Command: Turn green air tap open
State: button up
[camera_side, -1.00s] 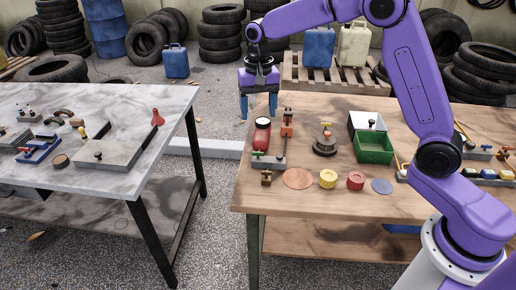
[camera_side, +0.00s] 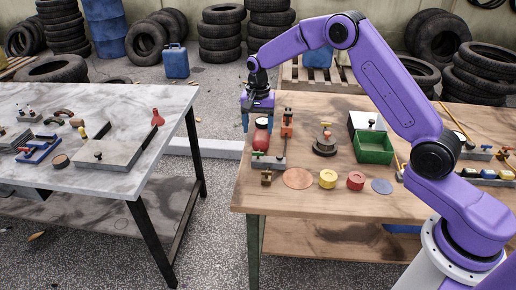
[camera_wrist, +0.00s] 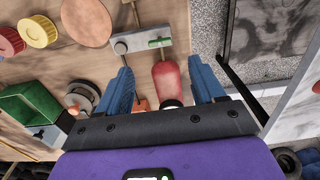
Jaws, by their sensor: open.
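The green air tap (camera_side: 257,153) is a small green handle on the grey base plate (camera_side: 271,162), at the near end of the red tank (camera_side: 261,138). In the wrist view the green tap (camera_wrist: 159,43) lies crosswise at the tank's far end, beyond my fingertips. My gripper (camera_side: 259,122) is at the tank's back end in the side view, its blue fingers pointing down. In the wrist view my gripper (camera_wrist: 160,66) is open, with one finger on each side of the red tank (camera_wrist: 167,76). I see nothing gripped. Whether the fingers touch the tank cannot be told.
An orange clamp-like part (camera_side: 287,122) stands just right of the tank. A round dark fitting (camera_side: 325,143) and a green bin (camera_side: 375,148) are farther right. A small brown part (camera_side: 266,177) and several coloured discs, including a yellow one (camera_side: 328,179), lie along the front.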

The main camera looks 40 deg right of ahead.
aim_at(258, 154)
notch_tip(258, 154, down, 9)
jog(key=shift+f, duration=0.1)
dwell(0.3)
jog(key=c, duration=1.1)
